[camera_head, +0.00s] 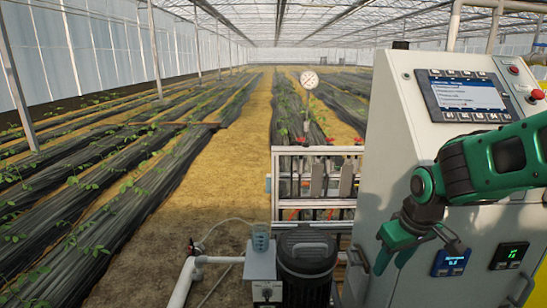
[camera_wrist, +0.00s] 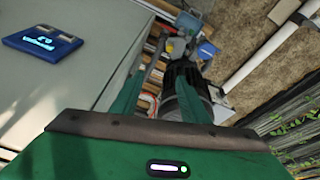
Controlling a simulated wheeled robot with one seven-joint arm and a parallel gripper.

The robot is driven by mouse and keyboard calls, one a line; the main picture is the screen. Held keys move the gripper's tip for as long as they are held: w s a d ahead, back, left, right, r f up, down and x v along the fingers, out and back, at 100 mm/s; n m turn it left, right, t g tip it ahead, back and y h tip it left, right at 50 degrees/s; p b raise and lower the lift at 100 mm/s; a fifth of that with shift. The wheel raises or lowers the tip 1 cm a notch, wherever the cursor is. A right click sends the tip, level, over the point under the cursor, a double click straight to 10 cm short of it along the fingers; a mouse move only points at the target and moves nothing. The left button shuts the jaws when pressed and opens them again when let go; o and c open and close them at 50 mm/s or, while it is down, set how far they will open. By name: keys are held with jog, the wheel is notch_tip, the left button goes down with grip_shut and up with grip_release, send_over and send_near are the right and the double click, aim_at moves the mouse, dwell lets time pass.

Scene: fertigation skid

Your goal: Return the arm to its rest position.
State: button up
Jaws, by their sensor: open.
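My green arm reaches in from the right in the head view, in front of the grey control cabinet (camera_head: 390,140). My gripper (camera_head: 391,264) hangs at its end, pointing down, beside the cabinet's lower front. In the wrist view my gripper (camera_wrist: 162,88) shows two green fingers spread apart with nothing held between them. The dark pump motor (camera_wrist: 182,80) is seen beyond the fingers, apart from them. A blue display module (camera_wrist: 42,43) on the cabinet is left of the fingers in the wrist view.
The cabinet carries a screen (camera_head: 466,94), a red button (camera_head: 537,95) and a dark display (camera_head: 509,256). A pressure gauge (camera_head: 309,80) rises behind the rack. The dirt aisle left is open.

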jog(key=s+d+r+m+t, duration=0.1)
jog(key=s+d+r+m, duration=0.15)
jog(key=s+r, duration=0.3)
jog(key=s+d+f+m+g, duration=0.1)
jog(key=s+d+m+g, duration=0.1)
jog(key=s+d, duration=0.3)
jog(key=s+d+f+m+g, duration=0.1)
jog(key=s+d+m, duration=0.4)
jog(key=s, duration=0.7)
jog(key=shift+s+f+g, duration=0.15)
jog(key=shift+f+g, duration=0.15)
jog(key=shift+g, duration=0.4)
jog(key=shift+d, duration=0.1)
jog(key=shift+w+f, duration=0.25)
jog(key=shift+w, duration=0.4)
